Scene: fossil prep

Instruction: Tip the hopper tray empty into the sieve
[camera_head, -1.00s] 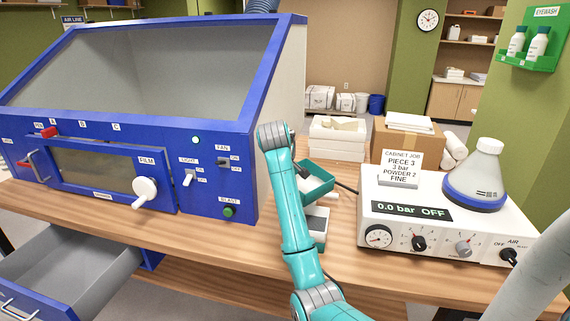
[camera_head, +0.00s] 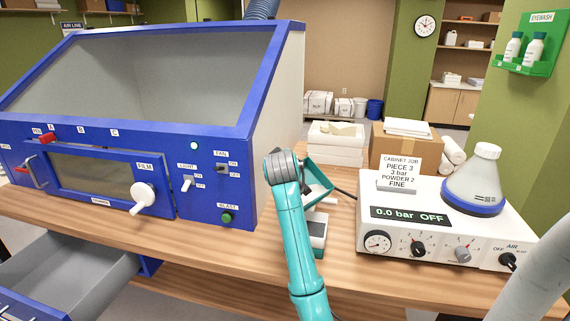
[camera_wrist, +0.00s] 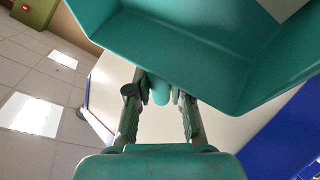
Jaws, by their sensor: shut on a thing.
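My gripper (camera_wrist: 160,95) is shut on the short teal handle of the green hopper tray (camera_wrist: 175,45), which fills the top of the wrist view. In the head view the tray (camera_head: 319,164) is tilted beyond the end of my arm, over the bench right of the blue cabinet. My gripper's fingers are hidden by the arm there. I cannot tell whether anything is left in the tray. I cannot make out the sieve for certain. A small pale and grey device (camera_head: 317,229) stands on the bench just below the tray.
The blue cabinet (camera_head: 240,200) stands close on the left, with an open drawer (camera_head: 75,270) below it. A white control unit (camera_head: 390,240) with a bottle (camera_head: 474,180) stands on the right. White boxes (camera_head: 335,150) and a cardboard box (camera_head: 390,155) are behind.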

